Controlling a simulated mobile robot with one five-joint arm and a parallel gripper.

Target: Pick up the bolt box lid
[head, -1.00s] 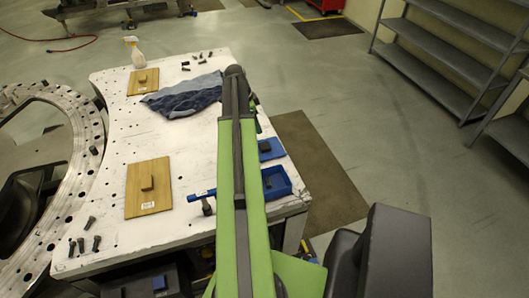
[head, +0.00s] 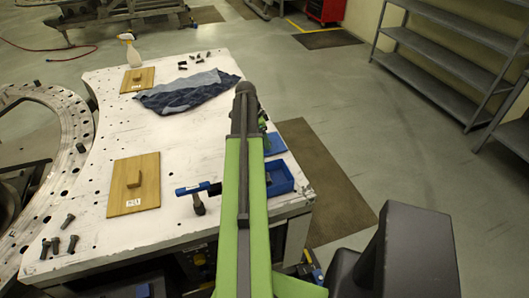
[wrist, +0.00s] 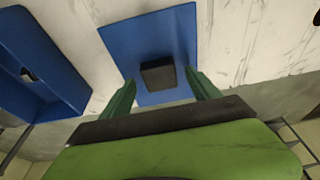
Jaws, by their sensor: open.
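The bolt box lid, a flat blue plate (wrist: 125,40) with a dark block-shaped handle (wrist: 158,76), lies on the white table in the wrist view. Its blue edge also shows in the head view (head: 276,142), partly hidden behind my arm. My gripper (wrist: 160,78) is open. Its two green fingers stand on either side of the handle, apart from it. I cannot tell how far the fingertips are above the plate. In the head view my arm hides most of the gripper.
An open blue box (head: 281,178) with dark contents stands beside the lid; it shows in the wrist view (wrist: 38,55). Two wooden boards with knobs (head: 134,184), a denim cloth (head: 185,92), a spray bottle (head: 130,50) and loose bolts (head: 62,240) are on the table (head: 130,232).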

